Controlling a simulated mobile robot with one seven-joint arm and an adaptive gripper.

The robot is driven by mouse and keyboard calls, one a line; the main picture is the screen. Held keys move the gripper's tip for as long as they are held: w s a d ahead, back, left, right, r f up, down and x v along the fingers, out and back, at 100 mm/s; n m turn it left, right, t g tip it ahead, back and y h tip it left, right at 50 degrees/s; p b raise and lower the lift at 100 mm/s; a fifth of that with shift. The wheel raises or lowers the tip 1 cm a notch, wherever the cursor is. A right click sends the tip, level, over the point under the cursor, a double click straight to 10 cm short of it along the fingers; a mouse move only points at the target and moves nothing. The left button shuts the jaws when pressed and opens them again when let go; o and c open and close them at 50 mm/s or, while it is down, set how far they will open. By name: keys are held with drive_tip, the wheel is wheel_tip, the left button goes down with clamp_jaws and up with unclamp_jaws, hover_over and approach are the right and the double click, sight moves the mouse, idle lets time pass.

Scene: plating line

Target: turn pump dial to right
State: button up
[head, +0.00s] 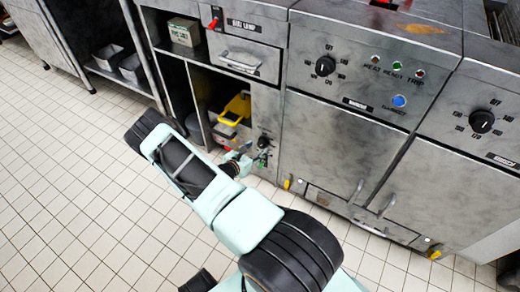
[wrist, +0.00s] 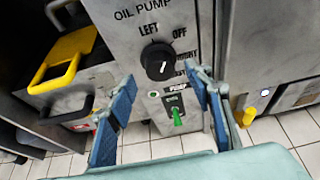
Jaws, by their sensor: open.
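The pump dial is a round black knob (wrist: 157,60) with a short white mark, on a grey panel lettered OIL PUMP in the wrist view. LEFT and OFF are printed above it; lettering at its right is partly hidden by a finger. I cannot tell exactly which label the mark points to. In the head view the dial (head: 263,142) is small, on the panel beside the open shelf. My gripper (wrist: 160,76) is open, with blue-padded fingers to either side of and below the dial, apart from it. In the head view my gripper (head: 243,160) is just left of the panel.
A green lever switch (wrist: 177,116) marked PUMP sits just below the dial, between my fingers. A yellow-handled container (wrist: 66,62) is on the shelf at left. Larger black dials (head: 325,66) are on the machines at right. The tiled floor (head: 60,170) is clear.

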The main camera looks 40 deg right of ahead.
sight(260, 146)
drive_tip(key=shift+b+x, duration=0.45)
drive_tip(key=shift+x, duration=1.35)
drive_tip(key=shift+r, duration=0.1)
drive_tip(key=c, duration=0.9)
